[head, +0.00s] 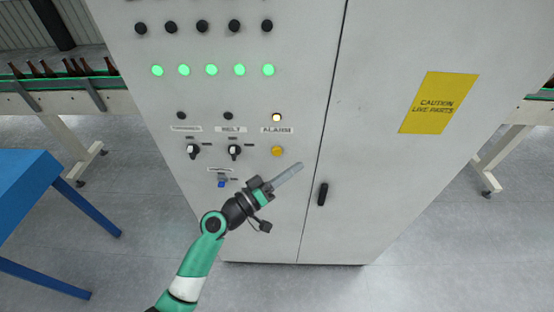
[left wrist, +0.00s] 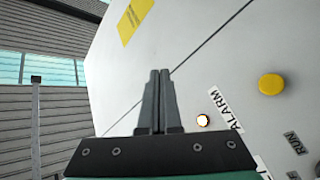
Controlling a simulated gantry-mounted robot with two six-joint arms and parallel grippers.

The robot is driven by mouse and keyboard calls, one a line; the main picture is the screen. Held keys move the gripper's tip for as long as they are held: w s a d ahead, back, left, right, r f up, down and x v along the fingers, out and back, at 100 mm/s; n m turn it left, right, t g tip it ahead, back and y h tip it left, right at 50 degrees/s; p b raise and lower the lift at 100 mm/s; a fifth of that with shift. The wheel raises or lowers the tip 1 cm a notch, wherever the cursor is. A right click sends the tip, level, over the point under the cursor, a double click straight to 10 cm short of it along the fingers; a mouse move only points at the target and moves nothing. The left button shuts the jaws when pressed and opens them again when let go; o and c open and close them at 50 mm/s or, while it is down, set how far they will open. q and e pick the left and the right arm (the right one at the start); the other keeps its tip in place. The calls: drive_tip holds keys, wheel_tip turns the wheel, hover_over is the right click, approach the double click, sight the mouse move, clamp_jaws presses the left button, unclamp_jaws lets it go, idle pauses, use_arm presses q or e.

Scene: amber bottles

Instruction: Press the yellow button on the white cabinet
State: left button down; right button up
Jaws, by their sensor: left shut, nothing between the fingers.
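The white cabinet (head: 290,95) stands in the middle of the head view. The round yellow button (head: 277,151) is on its front, below the ALARM label (head: 277,130) and a lit lamp (head: 277,117). In the left wrist view the yellow button (left wrist: 271,84) is at the right, clear of the fingers. My left gripper (head: 299,166) is shut and empty, its fingertips pointing up and right, below and right of the button in the head view. The shut fingers (left wrist: 160,74) also show in the left wrist view. They do not cover the button. My right gripper is not in view.
A black door handle (head: 323,194) is right of the gripper. A blue table (head: 25,185) stands at left. A conveyor with amber bottles (head: 75,68) runs behind.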

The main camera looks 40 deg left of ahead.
sight(277, 151)
use_arm(q)
drive_tip(key=s+a+f+n+y+b, duration=0.1)
drive_tip(key=s+a+f+n+y, duration=0.1)
drive_tip(key=a+f, duration=0.3)
wheel_tip(277, 151, down, 3)
drive_tip(key=shift+s+f+g, duration=0.2)
drive_tip(key=shift+s+g, duration=0.2)
drive_tip(key=shift+s, duration=0.15)
drive_tip(key=w+a+b, duration=0.5)
drive_tip(key=w, duration=0.1)
drive_tip(key=shift+w+a, duration=0.35)
drive_tip(key=shift+a, duration=0.05)
idle(1.4)
